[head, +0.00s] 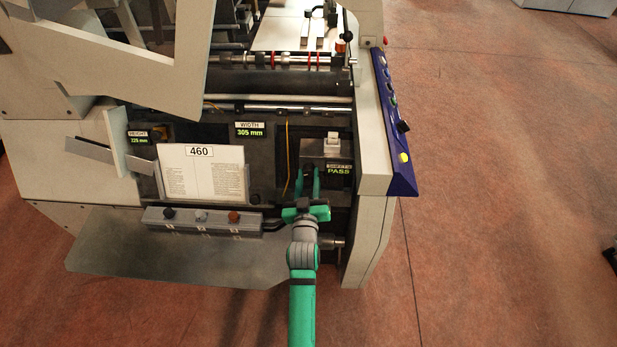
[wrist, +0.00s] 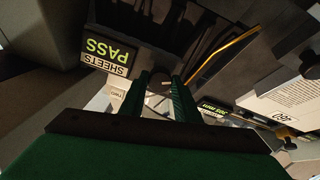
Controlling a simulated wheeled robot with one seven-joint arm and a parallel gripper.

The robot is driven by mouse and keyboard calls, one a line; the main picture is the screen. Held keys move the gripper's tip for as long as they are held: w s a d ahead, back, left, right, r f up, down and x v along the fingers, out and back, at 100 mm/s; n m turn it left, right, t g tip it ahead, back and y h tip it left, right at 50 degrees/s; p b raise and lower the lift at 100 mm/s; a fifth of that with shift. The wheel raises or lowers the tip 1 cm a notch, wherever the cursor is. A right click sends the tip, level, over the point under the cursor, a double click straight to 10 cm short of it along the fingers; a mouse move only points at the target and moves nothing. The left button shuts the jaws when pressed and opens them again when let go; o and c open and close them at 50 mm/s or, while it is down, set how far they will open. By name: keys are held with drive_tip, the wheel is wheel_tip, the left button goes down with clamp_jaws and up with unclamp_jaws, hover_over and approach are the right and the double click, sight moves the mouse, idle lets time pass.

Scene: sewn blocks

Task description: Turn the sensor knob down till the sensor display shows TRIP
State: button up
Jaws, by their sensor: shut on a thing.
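The sensor display (head: 339,170) is a small dark panel labelled SHEETS that reads PASS in green. It sits on the right of the machine's front, and it shows upside down in the wrist view (wrist: 105,52). My green gripper (head: 309,180) reaches to the machine front just left of the display. In the wrist view my two fingers (wrist: 161,95) are shut on the sensor knob (wrist: 158,82), a small dark piece at their tips. Most of the knob is hidden by the fingers, and its angle cannot be read.
A printed sheet marked 460 (head: 200,172) stands left of my gripper. A grey bar with several knobs (head: 202,219) lies below it. WIDTH (head: 249,130) and HEIGHT (head: 138,138) displays are further left. A yellow cable (head: 287,155) hangs close by. The blue button panel (head: 393,120) is at right.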

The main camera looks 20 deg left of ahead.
drive_tip(key=shift+n, duration=1.2)
drive_tip(key=shift+r, duration=0.1)
drive_tip(key=o, duration=0.9)
drive_tip(key=shift+c, duration=0.2)
drive_tip(key=shift+o, duration=0.9)
drive_tip(key=shift+w, duration=0.15)
drive_tip(key=shift+s+a, duration=0.1)
drive_tip(key=shift+s, duration=0.1)
drive_tip(key=v, duration=1)
drive_tip(key=shift+s, duration=0.2)
drive_tip(key=shift+d, duration=0.2)
